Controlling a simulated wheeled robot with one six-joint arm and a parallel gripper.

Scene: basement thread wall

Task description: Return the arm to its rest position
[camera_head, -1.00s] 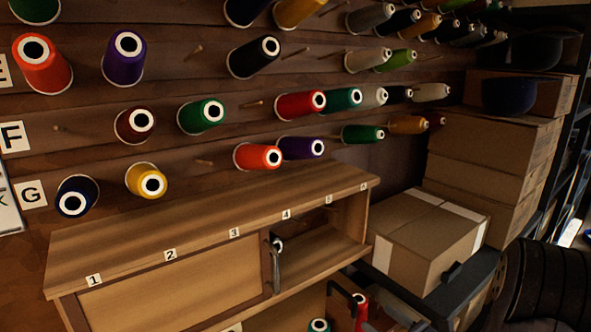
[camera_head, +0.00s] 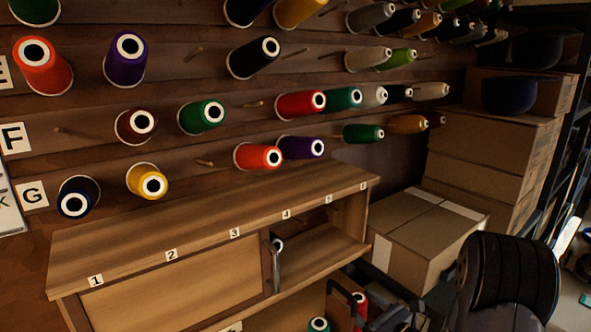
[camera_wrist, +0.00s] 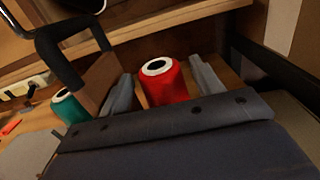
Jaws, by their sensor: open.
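My gripper (camera_wrist: 161,67) is open in the wrist view, with one grey finger on each side of a red spool (camera_wrist: 167,88). The spool stands upright on a wooden surface, between or just beyond the fingers; I cannot tell whether they touch it. In the head view the red spool (camera_head: 360,303) shows at the bottom, partly hidden. A green spool (camera_wrist: 69,107) stands left of the fingers in the wrist view.
A wooden cabinet (camera_head: 190,232) with numbered labels and a black handle (camera_wrist: 58,52) is close to my gripper. Cardboard boxes (camera_head: 410,240) stand to its right. Pegs with several thread spools fill the wall above.

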